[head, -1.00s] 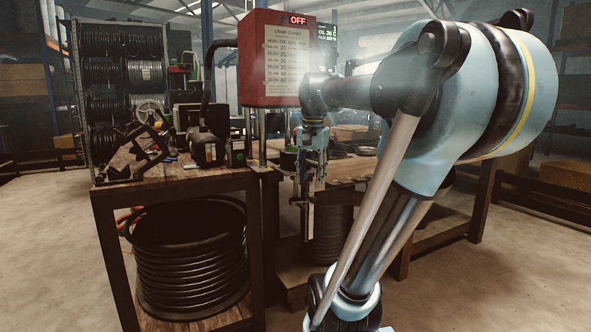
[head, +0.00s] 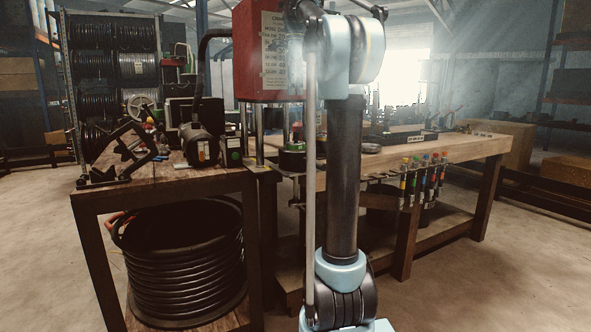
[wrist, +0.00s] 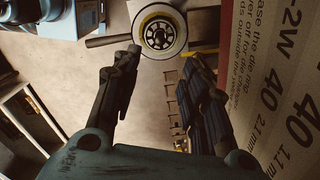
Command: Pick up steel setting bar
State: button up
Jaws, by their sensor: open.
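My gripper (wrist: 160,70) shows in the wrist view with its two dark fingers apart and nothing between them. Beyond the fingertips is a round wheel-like part (wrist: 160,33) with a pale rim. A dark grey bar-like piece (wrist: 108,40) sticks out to its left. I cannot tell whether this piece is the steel setting bar. In the head view I cannot make out the setting bar, and my gripper is hidden.
A hose coil (head: 185,262) sits below. Colour-topped tools (head: 425,180) hang along the long bench (head: 470,150).

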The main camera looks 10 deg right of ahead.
aim_at(296, 134)
notch_tip(296, 134, down, 17)
jog(key=shift+d+f, duration=0.1)
jog(key=shift+d, duration=0.05)
dwell(0.7)
grip_shut()
